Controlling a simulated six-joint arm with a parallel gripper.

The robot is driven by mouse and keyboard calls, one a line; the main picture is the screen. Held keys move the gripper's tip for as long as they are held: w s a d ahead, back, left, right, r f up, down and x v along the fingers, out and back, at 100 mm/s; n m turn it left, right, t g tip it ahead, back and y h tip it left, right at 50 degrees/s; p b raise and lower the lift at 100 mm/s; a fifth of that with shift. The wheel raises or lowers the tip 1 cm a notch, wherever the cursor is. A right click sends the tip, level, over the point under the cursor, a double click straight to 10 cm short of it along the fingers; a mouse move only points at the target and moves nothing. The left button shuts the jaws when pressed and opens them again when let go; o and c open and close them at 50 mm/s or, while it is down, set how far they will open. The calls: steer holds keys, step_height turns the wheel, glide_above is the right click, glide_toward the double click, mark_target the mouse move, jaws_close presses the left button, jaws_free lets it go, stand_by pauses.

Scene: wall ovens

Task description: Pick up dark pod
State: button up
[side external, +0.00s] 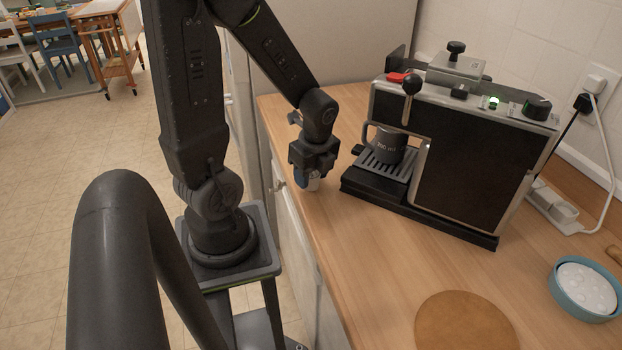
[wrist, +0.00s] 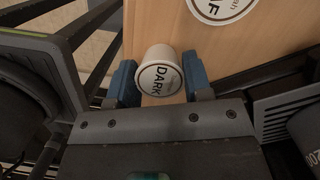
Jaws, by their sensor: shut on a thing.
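The dark pod (wrist: 160,80) is a small white cup with a round lid marked "DARK", seen in the wrist view. It sits between the two blue fingertips of my gripper (wrist: 160,86), which are shut on it from both sides. In the side view my gripper (side external: 311,180) points down near the counter's left edge, left of the coffee machine. I cannot tell whether the pod touches the counter.
A second white pod (wrist: 222,8) marked "AF" in part lies close by. The coffee machine (side external: 470,155) stands right of my gripper, with a dark cup (side external: 389,148) on its drip tray. A round board (side external: 465,322) and a blue dish (side external: 584,290) lie nearer the front.

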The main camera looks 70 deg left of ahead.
steer(key=shift+c, duration=0.6)
steer(key=shift+r, duration=0.1)
